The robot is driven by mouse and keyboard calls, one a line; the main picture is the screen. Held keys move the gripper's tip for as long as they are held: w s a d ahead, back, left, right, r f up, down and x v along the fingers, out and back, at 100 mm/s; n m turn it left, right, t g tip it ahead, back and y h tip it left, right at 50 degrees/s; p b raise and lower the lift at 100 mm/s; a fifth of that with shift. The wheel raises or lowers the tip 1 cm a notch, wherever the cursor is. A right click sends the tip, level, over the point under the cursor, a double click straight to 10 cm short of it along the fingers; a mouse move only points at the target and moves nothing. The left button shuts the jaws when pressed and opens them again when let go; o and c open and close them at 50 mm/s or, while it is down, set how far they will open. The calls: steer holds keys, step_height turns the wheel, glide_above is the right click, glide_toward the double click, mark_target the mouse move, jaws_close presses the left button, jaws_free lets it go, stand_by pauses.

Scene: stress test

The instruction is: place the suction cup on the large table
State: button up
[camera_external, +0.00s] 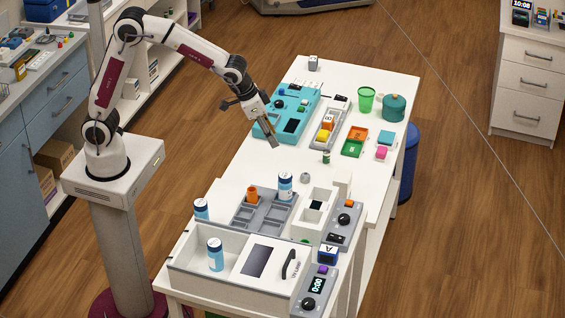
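My gripper (272,140) hangs over the left side of the long white table (268,165), pointing down, beside the teal device (268,124). Its fingertips are small, and I cannot tell whether they are apart or hold anything. I cannot clearly make out a suction cup. A small grey rounded piece (305,177) lies on the white table in front of the gripper and to its right. A small green-and-dark cylinder (326,157) stands near it. I cannot tell whether either one is the suction cup.
A grey tray with colored blocks (331,124), a green cup (365,100), a teal canister (394,108) and orange and green trays (353,148) occupy the far part. Nearer stand a grey rack (264,210), bottles (285,186) and a white device (257,262). The table's middle-left is clear.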

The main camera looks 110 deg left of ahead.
steer(key=s+d+r+m+t, duration=0.1)
steer(key=s+d+r, duration=0.4)
steer(key=s, duration=0.3)
steer(key=s+d+r+m, duration=0.2)
steer(key=s+d+r, duration=0.25)
steer(key=s, duration=0.25)
steer(key=s+d+m+h, duration=0.1)
steer(key=s+d, duration=0.2)
steer(key=s, duration=0.5)
steer(key=s+d+f+m+h, duration=0.1)
steer(key=s+d, duration=0.2)
steer(key=s, duration=0.5)
steer(key=shift+s+m+t, duration=0.15)
steer(key=shift+m+t, duration=0.15)
